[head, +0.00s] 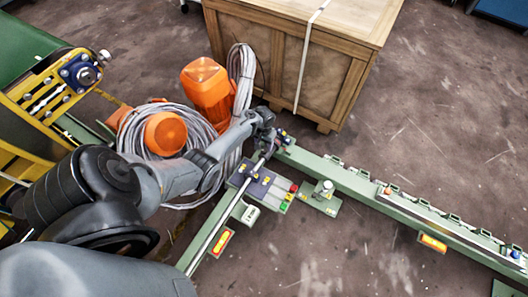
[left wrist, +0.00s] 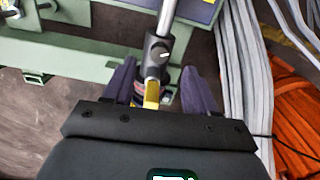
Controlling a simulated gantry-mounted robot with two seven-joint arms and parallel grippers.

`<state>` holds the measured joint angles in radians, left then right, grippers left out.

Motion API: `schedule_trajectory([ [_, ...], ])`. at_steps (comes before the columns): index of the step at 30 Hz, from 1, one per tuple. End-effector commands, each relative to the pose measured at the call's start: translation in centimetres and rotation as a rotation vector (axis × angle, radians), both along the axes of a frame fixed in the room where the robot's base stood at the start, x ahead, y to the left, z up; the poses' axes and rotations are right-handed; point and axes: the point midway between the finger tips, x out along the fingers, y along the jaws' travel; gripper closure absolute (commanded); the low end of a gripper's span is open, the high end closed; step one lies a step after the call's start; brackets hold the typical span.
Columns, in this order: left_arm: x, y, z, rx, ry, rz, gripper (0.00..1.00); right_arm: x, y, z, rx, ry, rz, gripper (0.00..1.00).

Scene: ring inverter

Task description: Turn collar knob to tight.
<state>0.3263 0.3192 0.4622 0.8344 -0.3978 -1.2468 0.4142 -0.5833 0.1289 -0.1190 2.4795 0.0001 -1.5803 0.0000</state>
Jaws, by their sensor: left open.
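The collar (left wrist: 158,58) is a dark block on a silver rod (left wrist: 168,14), with a round knob (left wrist: 160,49) bearing a white mark. A yellow piece (left wrist: 152,94) sits below it. My left gripper (left wrist: 160,72) is open, with one finger on each side of the collar and visible gaps between. In the head view my left gripper (head: 267,136) is at the upper end of the rod (head: 257,168), beside the green rail; the collar is hard to make out there. My right gripper is in neither view.
A control box (head: 272,186) with coloured buttons is by the rod. A green rail (head: 355,184) runs right. A wooden crate (head: 285,50) stands behind. Orange motors (head: 206,85) and coiled grey cables (head: 185,122) lie close left. Floor at the front right is clear.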

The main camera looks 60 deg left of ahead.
Motion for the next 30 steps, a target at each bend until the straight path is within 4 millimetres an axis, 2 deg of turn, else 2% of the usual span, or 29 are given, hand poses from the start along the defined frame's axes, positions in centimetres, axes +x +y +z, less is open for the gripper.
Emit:
schedule_trajectory([
  [1,0.0,0.0,-1.5,0.001,0.001,0.0,0.43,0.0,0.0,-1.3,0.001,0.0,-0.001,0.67],
  [9,0.0,0.0,-4.6,0.0,0.0,0.0,0.43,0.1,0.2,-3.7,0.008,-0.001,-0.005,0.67],
  [15,0.0,0.0,-5.5,0.001,0.001,-0.001,0.43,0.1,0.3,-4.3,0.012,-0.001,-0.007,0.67],
  [25,0.0,0.0,-5.6,0.001,0.001,-0.001,0.43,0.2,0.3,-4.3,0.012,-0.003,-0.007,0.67],
  [26,0.0,0.0,-5.6,0.001,0.001,-0.001,0.44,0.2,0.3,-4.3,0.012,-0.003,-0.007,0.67],
  [30,0.0,0.0,-5.6,0.001,0.001,-0.001,0.66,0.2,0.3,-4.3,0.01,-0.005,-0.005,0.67],
])
